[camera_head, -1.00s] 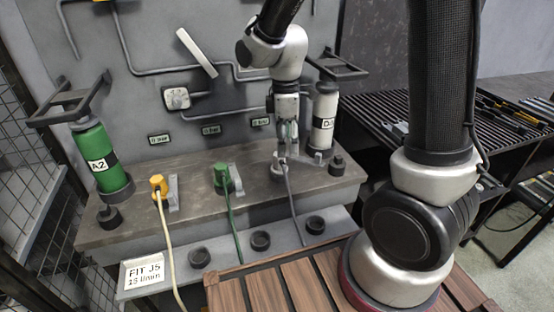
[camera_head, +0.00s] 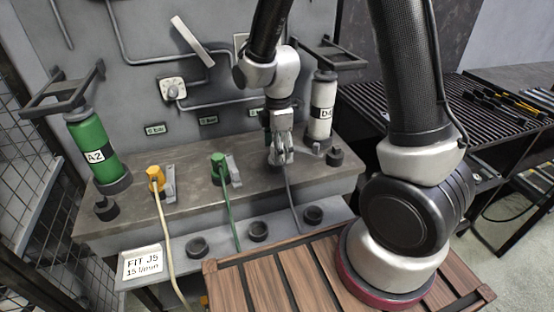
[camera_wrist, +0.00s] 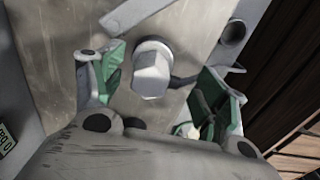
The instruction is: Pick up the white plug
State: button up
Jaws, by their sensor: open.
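The white plug (camera_wrist: 152,70) shows in the wrist view as a pale faceted head on the grey bench, between the two fingers and apart from both. My gripper (camera_head: 281,158) is open, pointing down over the right part of the bench in the head view. There it hides most of the plug. A grey cable (camera_head: 291,196) runs from below the gripper over the bench's front edge. The green-padded fingers also show in the wrist view, one on each side of the plug.
A green plug (camera_head: 219,166) and a yellow plug (camera_head: 156,178) stand to the left on the bench (camera_head: 190,205), with cables. A white cylinder (camera_head: 321,110) stands close behind right of my gripper. A green cylinder (camera_head: 91,146) is far left. A slatted wooden surface (camera_head: 262,290) lies in front.

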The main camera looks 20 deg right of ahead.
jog(key=c, duration=1.3)
jog(key=shift+c, duration=0.2)
